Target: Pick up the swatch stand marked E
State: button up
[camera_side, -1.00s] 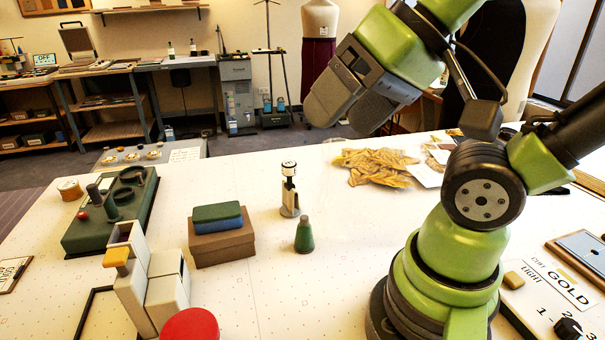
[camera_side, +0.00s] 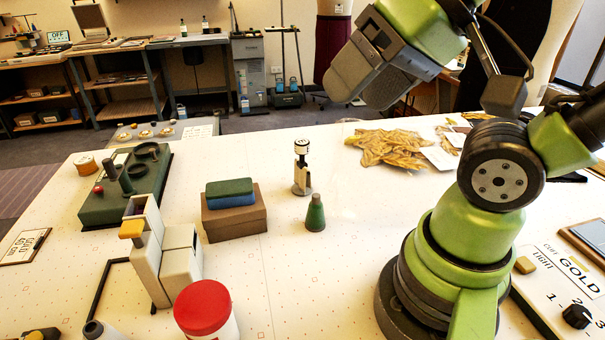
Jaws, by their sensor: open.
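My gripper (camera_side: 366,78) is raised above the back of the table, jaws open and empty, pointing down and to the left. It is well clear of every object. I can read no letter E on anything in view, so I cannot tell for sure which thing is the swatch stand marked E. A small metal stand with a white-and-black top (camera_side: 302,168) stands upright near the middle of the table, below and left of my gripper. A green cone-shaped piece (camera_side: 315,213) stands just in front of it.
A brown box (camera_side: 234,222) bears blue and green blocks. Left are a green base (camera_side: 105,206), pale bins (camera_side: 181,252) and a red-lidded tub (camera_side: 203,307). Crumpled gold cloth (camera_side: 386,146) lies at the back; a GOLD panel (camera_side: 548,290) is at right. White table is bare around the cone.

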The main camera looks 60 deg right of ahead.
jog(key=shift+w, duration=0.1)
jog(key=g+h, duration=0.3)
jog(key=h, duration=0.1)
send_near(303, 143)
notch_tip(303, 143, down, 2)
jog(key=x, duration=0.4)
jog(key=shift+f, duration=0.1)
jog(key=shift+w+x, duration=0.15)
jog(key=shift+x, duration=1.3)
jog(key=shift+w+x, duration=0.2)
jog(key=shift+x, duration=1.25)
jog(key=shift+d, duration=0.15)
jog(key=shift+c, duration=0.4)
